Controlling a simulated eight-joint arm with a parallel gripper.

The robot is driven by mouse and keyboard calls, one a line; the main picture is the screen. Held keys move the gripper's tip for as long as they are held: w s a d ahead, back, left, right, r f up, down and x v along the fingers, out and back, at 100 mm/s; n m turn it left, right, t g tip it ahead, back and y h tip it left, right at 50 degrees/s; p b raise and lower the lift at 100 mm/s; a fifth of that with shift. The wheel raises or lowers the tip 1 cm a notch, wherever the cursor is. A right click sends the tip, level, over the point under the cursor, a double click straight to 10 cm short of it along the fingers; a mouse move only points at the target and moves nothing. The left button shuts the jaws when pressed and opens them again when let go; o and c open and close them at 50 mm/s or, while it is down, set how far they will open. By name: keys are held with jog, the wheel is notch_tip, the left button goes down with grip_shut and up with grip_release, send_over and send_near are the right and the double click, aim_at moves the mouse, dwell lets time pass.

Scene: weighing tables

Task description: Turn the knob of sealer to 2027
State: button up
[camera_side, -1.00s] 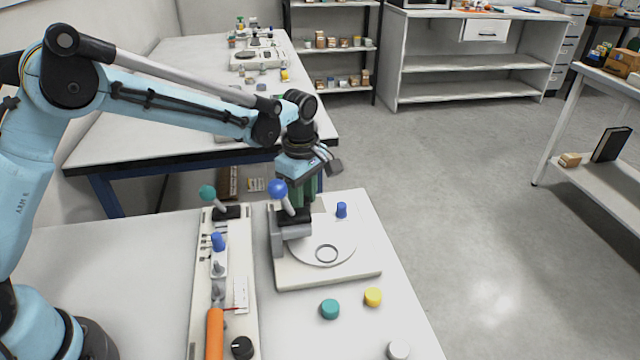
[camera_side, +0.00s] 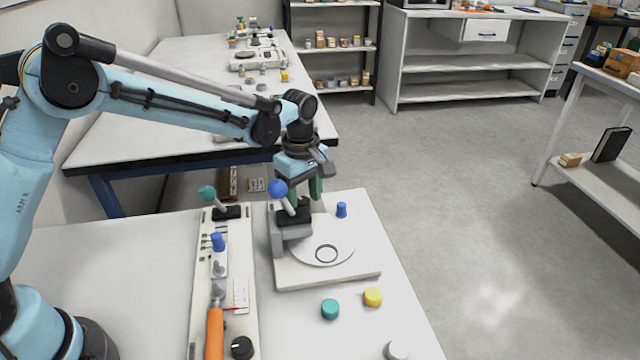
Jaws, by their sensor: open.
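No label reading sealer or 2027 is legible, so I cannot tell for sure which device is the sealer. A long white panel (camera_side: 245,262) at front left carries an orange handle (camera_side: 215,335), a teal-ball lever (camera_side: 208,193) and a black knob (camera_side: 242,347) with a light mark, at its near end. To its right, a white-based device (camera_side: 362,262) has a round plate, a blue-ball lever (camera_side: 278,188) and a small blue knob (camera_side: 341,210). My gripper (camera_side: 308,192) points down with green fingers, open, behind the blue-ball lever, which partly hides it.
A teal cap (camera_side: 330,309), a yellow cap (camera_side: 373,297) and a white cap (camera_side: 398,350) lie on the near table, right of the panel. Another table (camera_side: 130,140) with small items stands behind. The near table's left part is clear.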

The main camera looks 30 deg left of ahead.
aim_at(303, 200)
notch_tip(303, 200, up, 12)
dwell(0.6)
